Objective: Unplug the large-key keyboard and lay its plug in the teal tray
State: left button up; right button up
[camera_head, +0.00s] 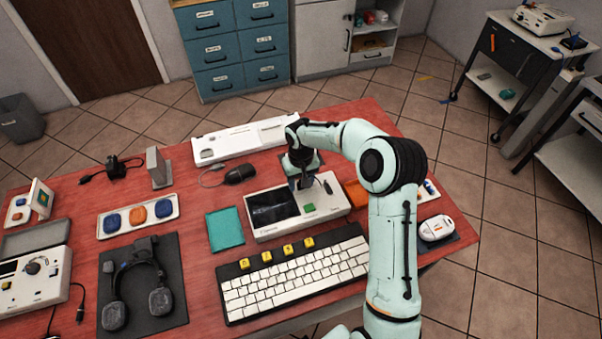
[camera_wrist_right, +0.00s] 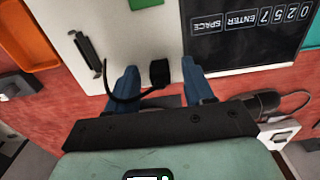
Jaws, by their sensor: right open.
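The large-key keyboard (camera_head: 297,275), black with white keys and several yellow ones, lies at the front of the red table. Behind it sits a white box with a dark screen (camera_head: 274,208). The teal tray (camera_head: 225,230) lies left of the box and looks empty. My right gripper (camera_head: 304,182) is over the back edge of the box. In the wrist view its blue fingers (camera_wrist_right: 158,68) are open on either side of a black plug (camera_wrist_right: 160,72) with a black cable. I cannot trace that cable to the keyboard. My left gripper is not in view.
A second black connector (camera_wrist_right: 90,52) is on the box beside the fingers. An orange tray (camera_head: 357,193) is right of the box, a black mouse (camera_head: 240,174) behind it. A headset (camera_head: 137,285) on a dark mat and a tray of coloured pieces (camera_head: 138,216) are at left.

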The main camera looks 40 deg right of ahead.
jog(key=shift+f, duration=0.3)
grip_shut()
jog(key=c, duration=0.9)
grip_release()
grip_shut()
jog(key=shift+r, duration=0.2)
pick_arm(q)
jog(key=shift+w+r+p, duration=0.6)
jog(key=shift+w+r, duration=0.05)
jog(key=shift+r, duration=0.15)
pick_arm(e)
jog(key=shift+r, duration=1.4)
